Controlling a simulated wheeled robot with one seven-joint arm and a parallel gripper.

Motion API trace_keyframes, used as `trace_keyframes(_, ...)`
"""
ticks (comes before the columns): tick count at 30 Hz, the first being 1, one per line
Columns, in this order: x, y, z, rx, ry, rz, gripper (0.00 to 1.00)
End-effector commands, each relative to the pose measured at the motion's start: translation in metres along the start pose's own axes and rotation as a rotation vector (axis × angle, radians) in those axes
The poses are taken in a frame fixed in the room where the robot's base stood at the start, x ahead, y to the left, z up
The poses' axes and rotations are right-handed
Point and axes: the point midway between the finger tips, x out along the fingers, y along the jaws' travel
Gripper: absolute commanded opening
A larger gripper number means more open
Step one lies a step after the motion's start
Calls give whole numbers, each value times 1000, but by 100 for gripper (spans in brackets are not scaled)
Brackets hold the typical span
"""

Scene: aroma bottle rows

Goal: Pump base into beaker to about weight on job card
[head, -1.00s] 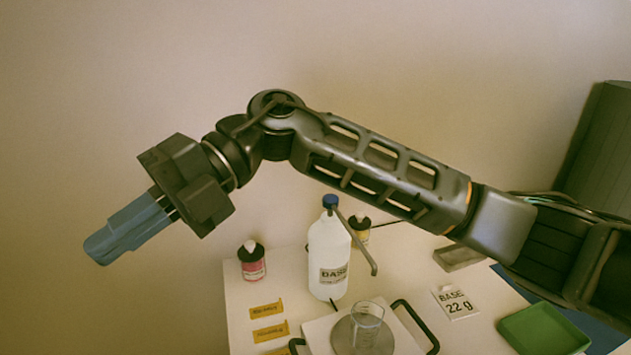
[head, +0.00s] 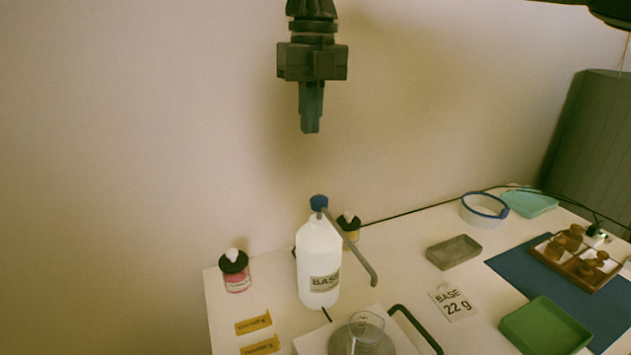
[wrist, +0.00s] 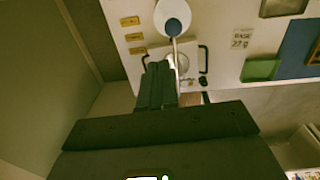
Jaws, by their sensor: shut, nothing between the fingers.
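My gripper (head: 311,128) is shut and empty, pointing down in the air above the white BASE bottle (head: 318,262). The bottle stands upright with a blue pump head (head: 319,202) and a long grey spout (head: 352,250) reaching right and down toward the clear beaker (head: 366,328). The beaker stands on the round plate of the scale (head: 340,344), cut off by the lower edge. The job card (head: 453,303) reads "BASE 22 g". In the wrist view the shut fingers (wrist: 158,68) overlap the scale, and the pump head (wrist: 172,27) shows from above. No weight readout is legible.
A red-labelled jar (head: 235,272) and a yellow-labelled jar (head: 349,230) flank the bottle. Yellow tags (head: 253,324) lie front left. A green tray (head: 545,328), grey dish (head: 453,251), blue-rimmed ring (head: 484,209) and wooden rack of brown bottles (head: 560,262) are to the right.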

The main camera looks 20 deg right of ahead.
Motion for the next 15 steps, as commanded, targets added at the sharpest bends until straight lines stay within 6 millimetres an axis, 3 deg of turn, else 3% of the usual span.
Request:
trace_keyframes(5,-11,-17,4,30,-18,-53,0)
trace_keyframes(15,-11,-18,4,32,-18,-55,0)
